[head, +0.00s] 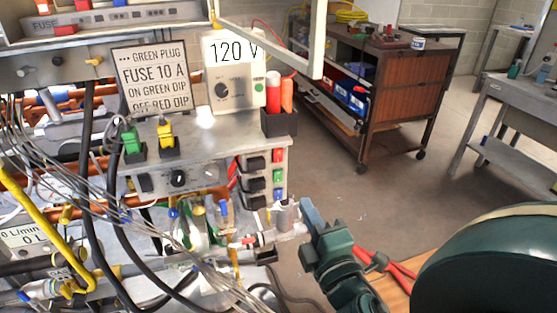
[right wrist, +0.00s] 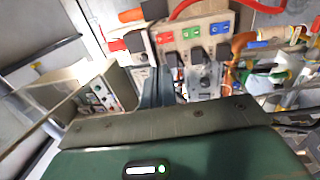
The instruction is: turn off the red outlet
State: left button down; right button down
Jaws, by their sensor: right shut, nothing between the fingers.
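The red outlet (head: 277,155) is the top of three coloured squares on the right side face of the grey control box (head: 215,160); a black block (head: 255,163) sits beside it. In the right wrist view the red square (right wrist: 165,37) is leftmost of the row, with its black block (right wrist: 170,60) below it. My right gripper (head: 308,208) is shut and empty, right of and lower than the outlet in the head view. In the wrist view its fingertips (right wrist: 152,70) appear close to the red outlet's block; contact cannot be told. My left gripper is not in view.
Green (head: 277,175) and blue (head: 277,194) squares sit below the red one, each with a black block. A black holder (head: 279,121) with red and orange cylinders is above. Pipes, valves and cables crowd the lower left. Open floor and a brown cart (head: 385,95) lie behind.

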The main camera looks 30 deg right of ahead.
aim_at(279, 152)
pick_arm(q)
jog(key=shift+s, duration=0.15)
